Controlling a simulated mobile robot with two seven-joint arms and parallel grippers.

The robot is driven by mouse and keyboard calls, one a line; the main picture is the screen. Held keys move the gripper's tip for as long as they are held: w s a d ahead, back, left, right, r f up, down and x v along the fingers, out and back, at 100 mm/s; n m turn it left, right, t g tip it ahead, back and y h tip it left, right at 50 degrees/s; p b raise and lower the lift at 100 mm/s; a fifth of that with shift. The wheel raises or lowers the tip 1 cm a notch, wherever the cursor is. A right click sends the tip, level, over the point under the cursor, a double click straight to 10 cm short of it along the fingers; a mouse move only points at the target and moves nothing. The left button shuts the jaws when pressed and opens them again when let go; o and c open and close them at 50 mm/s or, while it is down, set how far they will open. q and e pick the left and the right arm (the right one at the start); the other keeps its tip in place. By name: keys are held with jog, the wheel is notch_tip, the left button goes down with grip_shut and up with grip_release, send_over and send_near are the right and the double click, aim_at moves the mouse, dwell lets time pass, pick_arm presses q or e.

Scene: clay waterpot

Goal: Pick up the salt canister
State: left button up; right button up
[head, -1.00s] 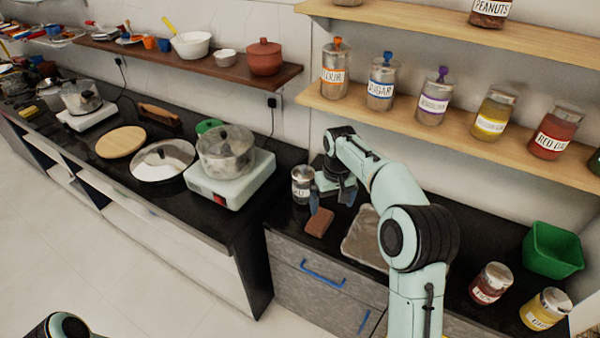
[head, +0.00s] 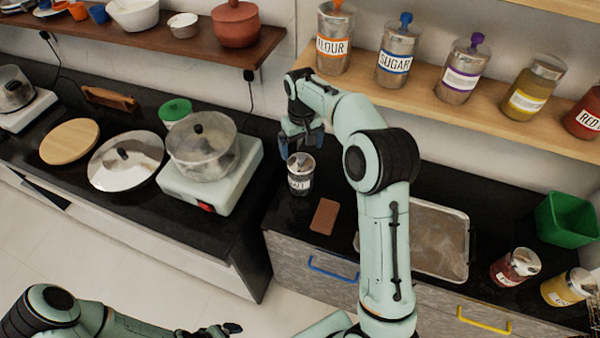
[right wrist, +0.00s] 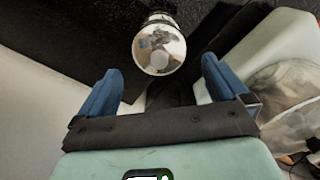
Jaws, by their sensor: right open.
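The salt canister (head: 300,182), a small jar with a shiny metal lid and a dark label, stands upright on the black counter, right of the stove. My right gripper (head: 302,143) is open just behind and above it in the head view. In the right wrist view the canister's lid (right wrist: 158,48) lies ahead of the gap between the two blue fingers (right wrist: 162,75), roughly centred; the gripper is empty. My left gripper (head: 225,329) shows only in part at the bottom edge of the head view; its jaws are unclear.
A stove with a glass pot (head: 202,150) stands left of the canister. A brown block (head: 324,216) lies in front of it. A metal tray (head: 440,240) is to the right, partly behind my arm. A shelf (head: 415,105) with labelled jars hangs above the counter.

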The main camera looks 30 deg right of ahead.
aim_at(301, 156)
jog(key=f, duration=0.3)
jog(key=shift+w, duration=0.25)
jog(key=f, duration=0.5)
jog(key=shift+w+d+f, duration=0.1)
jog(key=shift+w+d, duration=0.05)
jog(key=shift+w, duration=0.05)
jog(key=c, duration=1.7)
